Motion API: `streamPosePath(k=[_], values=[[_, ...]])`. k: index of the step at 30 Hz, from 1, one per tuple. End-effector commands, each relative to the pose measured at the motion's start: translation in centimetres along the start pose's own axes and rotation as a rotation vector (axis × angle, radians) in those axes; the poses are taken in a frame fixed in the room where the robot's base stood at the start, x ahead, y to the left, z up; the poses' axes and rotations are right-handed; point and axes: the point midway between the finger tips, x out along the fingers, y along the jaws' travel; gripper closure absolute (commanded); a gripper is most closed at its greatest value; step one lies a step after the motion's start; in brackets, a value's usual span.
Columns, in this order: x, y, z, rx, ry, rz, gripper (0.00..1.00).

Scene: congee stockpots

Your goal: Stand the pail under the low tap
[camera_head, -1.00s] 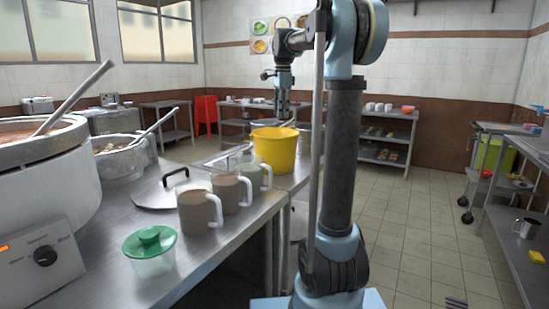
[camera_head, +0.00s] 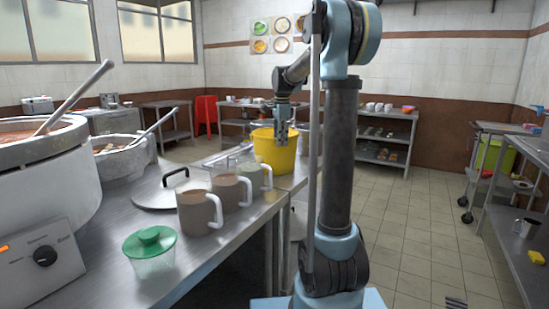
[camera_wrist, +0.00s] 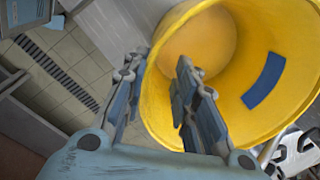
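The yellow pail (camera_head: 284,160) stands upright at the far end of the left steel counter. It also fills much of the wrist view (camera_wrist: 160,120), which looks down into it; a blue patch shows on its inner wall. My gripper (camera_head: 282,140) is at the pail's rim. In the wrist view my gripper (camera_wrist: 160,80) is open, one finger outside the rim and the other over the pail's opening, with the pail wall between them. I cannot tell whether either finger touches it. I cannot make out the low tap in these views.
Several mugs (camera_head: 198,212), a flat lid (camera_head: 168,193) and a green-lidded tub (camera_head: 151,252) stand on the counter before the pail. Large pots (camera_head: 50,170) are at left.

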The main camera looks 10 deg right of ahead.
Motion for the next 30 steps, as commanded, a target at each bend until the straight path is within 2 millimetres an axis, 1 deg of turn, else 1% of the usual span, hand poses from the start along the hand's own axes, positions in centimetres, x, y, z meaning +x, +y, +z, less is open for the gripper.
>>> streamPosePath(k=[7, 11, 15, 20, 21, 23, 24, 25, 30], values=[[3.1, 0.8, -0.3, 0.000, 0.000, 0.000, 0.73], [4.4, 0.7, -0.3, 0.000, 0.000, 0.000, 0.73], [5.0, 0.7, -0.3, 0.000, 0.000, 0.000, 0.73], [5.0, 0.7, -0.3, 0.000, 0.000, 0.000, 0.73], [5.0, 0.7, -0.3, 0.000, 0.000, 0.000, 0.76], [5.0, 0.7, -0.3, 0.000, 0.000, 0.000, 0.89], [5.0, 0.7, -0.3, 0.000, 0.000, 0.000, 0.98], [5.0, 0.7, -0.3, 0.000, 0.000, 0.000, 1.00], [4.9, 0.7, -0.3, 0.000, 0.000, 0.000, 1.00]])
